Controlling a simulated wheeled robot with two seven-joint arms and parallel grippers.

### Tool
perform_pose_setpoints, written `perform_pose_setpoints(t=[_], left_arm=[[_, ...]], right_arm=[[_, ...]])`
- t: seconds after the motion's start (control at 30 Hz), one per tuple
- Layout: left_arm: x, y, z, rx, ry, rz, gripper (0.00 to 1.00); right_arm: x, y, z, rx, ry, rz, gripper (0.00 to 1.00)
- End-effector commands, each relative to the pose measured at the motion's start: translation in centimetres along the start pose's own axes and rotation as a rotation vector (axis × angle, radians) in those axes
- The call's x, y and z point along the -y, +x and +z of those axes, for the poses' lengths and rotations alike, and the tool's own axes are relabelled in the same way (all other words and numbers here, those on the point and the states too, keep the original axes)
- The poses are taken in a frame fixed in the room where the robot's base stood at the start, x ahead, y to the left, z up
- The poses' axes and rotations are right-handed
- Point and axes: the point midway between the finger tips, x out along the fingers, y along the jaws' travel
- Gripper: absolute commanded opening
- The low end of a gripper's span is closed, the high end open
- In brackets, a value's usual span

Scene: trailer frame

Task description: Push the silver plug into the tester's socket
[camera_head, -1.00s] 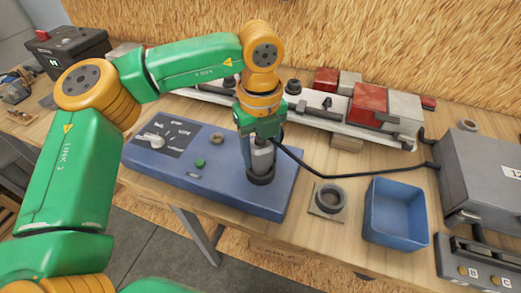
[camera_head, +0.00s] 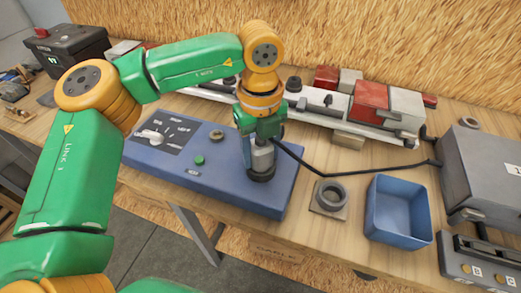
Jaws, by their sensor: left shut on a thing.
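The tester is a blue box (camera_head: 225,186) with a dark panel, a white knob and a green button. My left gripper (camera_head: 260,147) points down over its right part and is shut on the silver plug (camera_head: 262,160). A black cable runs from the plug to the right. The plug is upright, with its lower end at the dark round socket (camera_head: 261,174) on the tester's top. The plug's tip is hidden, so I cannot tell how deep it sits. My right gripper is not in view.
A ring on a square plate (camera_head: 329,195) and an empty blue bin (camera_head: 398,210) stand right of the tester. A grey box (camera_head: 483,170) takes the cable at the far right. A rail with red and white blocks (camera_head: 370,105) lies behind.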

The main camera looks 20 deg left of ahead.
Motion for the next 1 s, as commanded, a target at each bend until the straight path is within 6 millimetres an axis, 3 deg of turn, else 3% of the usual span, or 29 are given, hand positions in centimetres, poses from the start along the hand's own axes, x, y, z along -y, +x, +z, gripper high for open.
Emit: perform_pose_setpoints(t=[0.2, 0.23, 0.33, 0.5, 0.57, 1.0], left_arm=[[-0.02, 0.22, -0.01, -0.001, 0.0, 0.002, 0.33], [-0.02, 0.22, -0.01, 0.0, 0.0, 0.002, 0.64], [-0.02, 0.21, 0.0, 0.0, 0.0, 0.001, 0.91], [-0.01, 0.19, 0.0, 0.0, 0.0, 0.001, 0.91], [-0.01, 0.2, 0.0, 0.0, 0.0, 0.001, 1.0], [0.03, 0.15, 0.02, 0.001, 0.0, -0.001, 1.0]], right_arm=[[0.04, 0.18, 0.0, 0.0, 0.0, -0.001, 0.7], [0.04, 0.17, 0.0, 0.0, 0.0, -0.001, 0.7], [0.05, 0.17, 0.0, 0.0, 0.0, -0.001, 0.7], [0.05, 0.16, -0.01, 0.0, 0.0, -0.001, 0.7], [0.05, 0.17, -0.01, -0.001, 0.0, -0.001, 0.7], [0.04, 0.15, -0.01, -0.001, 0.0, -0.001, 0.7]])
